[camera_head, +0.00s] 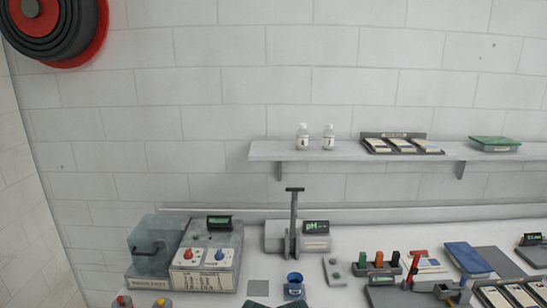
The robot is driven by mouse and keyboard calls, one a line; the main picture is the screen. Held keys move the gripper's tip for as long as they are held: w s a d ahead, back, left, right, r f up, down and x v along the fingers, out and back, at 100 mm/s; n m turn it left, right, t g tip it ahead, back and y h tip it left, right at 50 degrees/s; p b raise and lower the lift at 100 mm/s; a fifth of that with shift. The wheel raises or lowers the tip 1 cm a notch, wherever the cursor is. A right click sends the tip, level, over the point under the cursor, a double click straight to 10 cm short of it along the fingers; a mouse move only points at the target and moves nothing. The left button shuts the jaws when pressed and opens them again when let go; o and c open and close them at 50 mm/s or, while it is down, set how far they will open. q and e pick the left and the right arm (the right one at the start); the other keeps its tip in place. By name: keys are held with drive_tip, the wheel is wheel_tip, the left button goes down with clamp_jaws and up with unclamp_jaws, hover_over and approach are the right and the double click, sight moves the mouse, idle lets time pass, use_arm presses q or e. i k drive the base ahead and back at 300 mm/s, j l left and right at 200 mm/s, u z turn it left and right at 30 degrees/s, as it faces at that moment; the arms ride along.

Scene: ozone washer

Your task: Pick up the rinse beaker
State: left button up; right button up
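A small blue cup (294,287), the most beaker-like thing I see, stands upright on the white bench near the bottom centre. Its rim is open and dark inside. I cannot read a label on it, so I cannot be sure it is the rinse beaker. It stands in front of the grey pH meter (317,242) and a dark upright post (294,220), apart from both. Neither of my grippers shows in this view, and nothing is seen holding the cup.
A rack of coloured markers (377,268) and a blue book (468,258) stand right. A wall shelf (350,152) holds two white bottles. Dark flat items lie at the bottom edge.

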sight(295, 285)
drive_tip(key=i+j+z, duration=0.15)
drive_tip(key=z, duration=0.25)
drive_tip(key=i+j+z, duration=0.1)
drive_tip(key=j+z, duration=0.25)
drive_tip(key=i+j+z, duration=0.1)
drive_tip(key=j+z, duration=0.3)
drive_tip(key=l, duration=0.1)
